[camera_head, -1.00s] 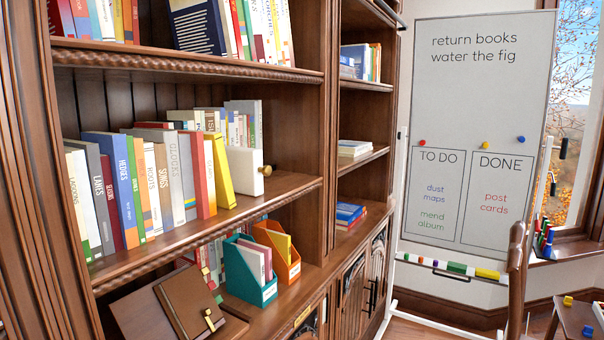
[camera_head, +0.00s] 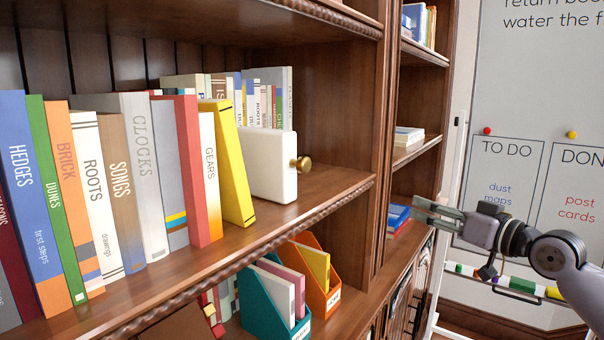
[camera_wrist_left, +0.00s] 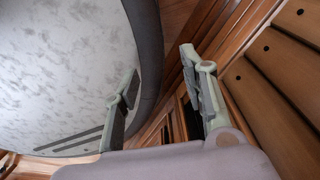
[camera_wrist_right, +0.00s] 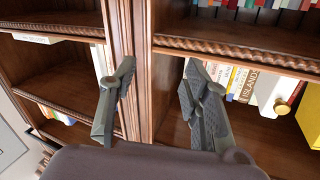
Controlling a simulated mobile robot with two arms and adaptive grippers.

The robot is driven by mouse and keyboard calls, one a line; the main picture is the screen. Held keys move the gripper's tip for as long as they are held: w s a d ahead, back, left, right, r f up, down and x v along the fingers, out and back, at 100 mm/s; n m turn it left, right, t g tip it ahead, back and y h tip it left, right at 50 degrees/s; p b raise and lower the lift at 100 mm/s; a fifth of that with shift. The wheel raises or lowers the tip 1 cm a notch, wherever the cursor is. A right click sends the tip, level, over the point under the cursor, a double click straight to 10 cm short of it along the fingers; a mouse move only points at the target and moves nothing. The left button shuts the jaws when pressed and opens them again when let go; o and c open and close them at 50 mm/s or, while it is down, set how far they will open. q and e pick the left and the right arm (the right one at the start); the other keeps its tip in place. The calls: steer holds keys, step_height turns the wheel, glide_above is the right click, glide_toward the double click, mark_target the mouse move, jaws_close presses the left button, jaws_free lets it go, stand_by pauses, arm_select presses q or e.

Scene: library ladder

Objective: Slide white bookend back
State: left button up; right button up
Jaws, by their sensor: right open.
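The white bookend (camera_head: 268,165), a thick block with a round brass knob, stands upright on the middle shelf at the right end of the book row. A leaning yellow book (camera_head: 232,160) is just left of it. The bookend also shows at the right of the right wrist view (camera_wrist_right: 274,86). My right gripper (camera_head: 432,212) is open and empty, right of the bookend and apart from it, outside the bookcase. Its spread fingers show in the right wrist view (camera_wrist_right: 158,68). My left gripper (camera_wrist_left: 158,64) is open and empty, and is outside the head view.
The shelf (camera_head: 330,190) right of the bookend is bare up to the upright divider (camera_head: 385,130). More books stand behind the bookend. Teal (camera_head: 270,298) and orange (camera_head: 322,285) file holders stand below. A whiteboard (camera_head: 535,110) stands at the right.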

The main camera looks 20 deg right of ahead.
steer(key=s+a+r+n+y, duration=0.3)
steer(key=s+a+r, duration=0.2)
steer(key=a+r, duration=0.15)
steer(key=n+g+y+p, duration=0.3)
steer(key=n+p, duration=0.1)
glide_toward(307, 164)
steer(key=p+x, duration=0.1)
steer(key=p, duration=0.3)
steer(key=p+x, duration=0.2)
steer(key=p, duration=0.3)
steer(key=p+x, duration=0.2)
steer(key=p, duration=0.3)
steer(key=shift+r, duration=0.4)
steer(key=x, duration=0.1)
steer(key=p+x, duration=0.1)
steer(key=x, duration=0.1)
steer(key=p+x, duration=0.1)
steer(key=shift+w+a+f, duration=0.2)
steer(key=shift+w+f, duration=0.1)
steer(key=shift+w, duration=0.05)
steer(key=shift+w+a+f, duration=0.15)
steer(key=shift+w+a, duration=0.15)
steer(key=shift+w, duration=0.05)
arm_select(q)
step_height(307, 164, up, 20)
steer(key=s, duration=0.1)
steer(key=shift+s+f, duration=0.2)
arm_select(e)
steer(key=shift+c, duration=0.5)
